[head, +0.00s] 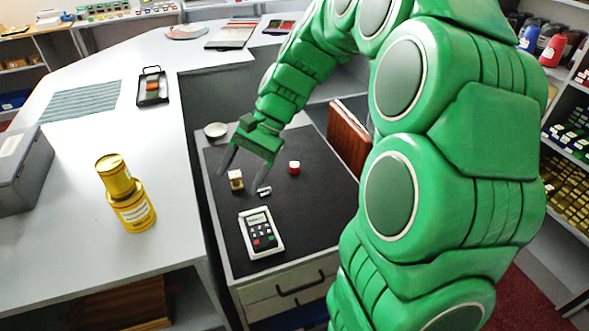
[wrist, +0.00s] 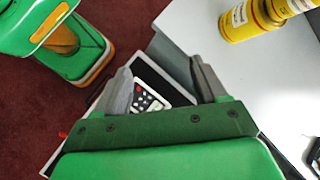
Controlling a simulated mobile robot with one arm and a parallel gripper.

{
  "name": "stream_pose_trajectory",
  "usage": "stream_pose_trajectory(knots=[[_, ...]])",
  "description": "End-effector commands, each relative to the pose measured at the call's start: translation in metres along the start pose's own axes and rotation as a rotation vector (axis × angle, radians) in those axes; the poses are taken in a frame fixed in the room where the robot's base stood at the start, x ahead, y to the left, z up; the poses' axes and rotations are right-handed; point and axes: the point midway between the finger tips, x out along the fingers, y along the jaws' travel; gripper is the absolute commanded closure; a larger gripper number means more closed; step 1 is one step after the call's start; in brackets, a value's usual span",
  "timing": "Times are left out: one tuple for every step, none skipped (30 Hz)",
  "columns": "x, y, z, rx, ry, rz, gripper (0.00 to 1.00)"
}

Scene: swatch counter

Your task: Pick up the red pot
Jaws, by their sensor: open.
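Nothing is held between the fingers. In the wrist view my gripper (wrist: 163,83) also shows open, with a card reader (wrist: 148,98) in sight beyond the fingers. I cannot make out the red pot for certain in the wrist view.
A beige block (head: 236,180) and a small dark item (head: 264,192) are near my fingertips. The card reader (head: 261,232) lies in front. A white dish (head: 215,130) is behind. Stacked yellow tins (head: 132,212) stand on the white counter (head: 160,250). A brown binder (head: 348,138) stands right.

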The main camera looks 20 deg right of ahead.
Motion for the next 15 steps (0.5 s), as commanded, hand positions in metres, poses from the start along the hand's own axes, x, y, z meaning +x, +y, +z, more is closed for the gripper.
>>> stream_pose_trajectory(knots=[[-0.002,-0.004,-0.012,0.026,-0.009,-0.022,0.28],[-0.003,-0.007,-0.019,0.042,-0.017,-0.035,0.28],[-0.004,-0.010,-0.027,0.062,-0.027,-0.053,0.28],[-0.005,-0.012,-0.033,0.078,-0.033,-0.066,0.28],[-0.006,-0.015,-0.039,0.093,-0.039,-0.080,0.28],[-0.008,-0.018,-0.048,0.113,-0.048,-0.098,0.28],[-0.009,-0.019,-0.055,0.130,-0.055,-0.112,0.28],[-0.011,-0.021,-0.062,0.146,-0.060,-0.124,0.28],[-0.013,-0.023,-0.071,0.166,-0.067,-0.143,0.28],[-0.014,-0.025,-0.078,0.182,-0.074,-0.156,0.28],[-0.015,-0.025,-0.085,0.199,-0.081,-0.168,0.28],[-0.016,-0.026,-0.094,0.222,-0.091,-0.184,0.28],[-0.017,-0.027,-0.101,0.237,-0.097,-0.198,0.28],[-0.019,-0.028,-0.108,0.253,-0.103,-0.212,0.28],[-0.021,-0.029,-0.118,0.274,-0.109,-0.229,0.28]])
